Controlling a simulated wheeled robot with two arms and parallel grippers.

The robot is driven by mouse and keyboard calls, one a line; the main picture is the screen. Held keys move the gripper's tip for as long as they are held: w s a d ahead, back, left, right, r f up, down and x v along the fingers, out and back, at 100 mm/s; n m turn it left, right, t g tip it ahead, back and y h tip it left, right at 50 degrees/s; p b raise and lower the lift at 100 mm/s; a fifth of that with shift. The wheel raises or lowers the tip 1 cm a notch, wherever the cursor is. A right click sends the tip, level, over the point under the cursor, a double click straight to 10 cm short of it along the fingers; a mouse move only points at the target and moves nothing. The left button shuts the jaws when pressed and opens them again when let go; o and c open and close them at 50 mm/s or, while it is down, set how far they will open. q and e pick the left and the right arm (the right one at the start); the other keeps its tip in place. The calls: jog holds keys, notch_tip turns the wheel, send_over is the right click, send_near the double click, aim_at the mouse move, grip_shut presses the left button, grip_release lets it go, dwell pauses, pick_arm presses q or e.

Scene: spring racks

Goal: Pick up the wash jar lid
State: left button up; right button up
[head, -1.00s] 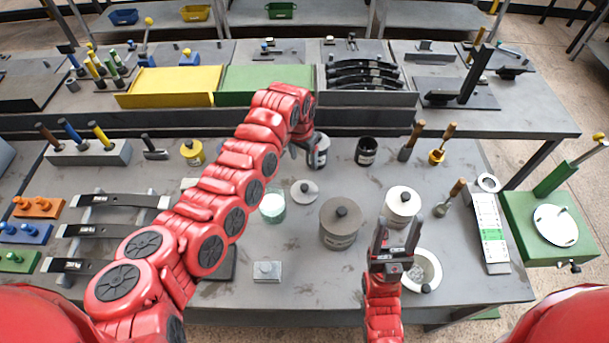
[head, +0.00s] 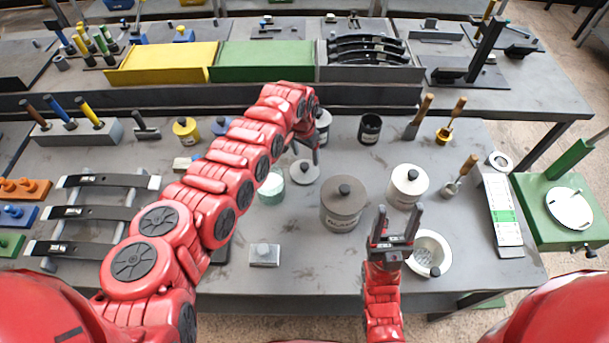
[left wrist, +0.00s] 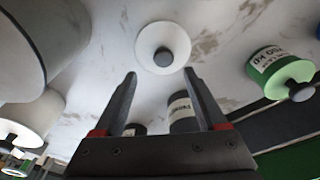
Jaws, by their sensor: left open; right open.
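The wash jar lid appears to be the pale round disc with a black knob (head: 305,172), lying flat on the grey bench; it also shows in the left wrist view (left wrist: 162,62). Beside it to the left stands an uncovered glass jar with pale green contents (head: 271,189). My left gripper (head: 308,147) is just behind and above the lid in the head view, pointing down. In the left wrist view its two fingers (left wrist: 161,80) are apart and empty, with the lid beyond their tips. My right gripper (head: 399,210) is open and empty near the bench front.
A large grey lidded canister (head: 343,205) and a white lidded canister (head: 408,187) stand right of the lid. A dark-labelled jar (head: 323,125) and a black jar (head: 370,129) are behind. A small block (head: 264,255) lies in front.

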aim_at(304, 165)
pick_arm(q)
jog(key=f+b, duration=0.4)
jog(key=f, duration=0.1)
jog(key=shift+w+a+f+b, duration=0.2)
jog(key=shift+a+b, duration=0.05)
jog(key=shift+b, duration=0.15)
jog(key=shift+r, duration=0.15)
grip_shut()
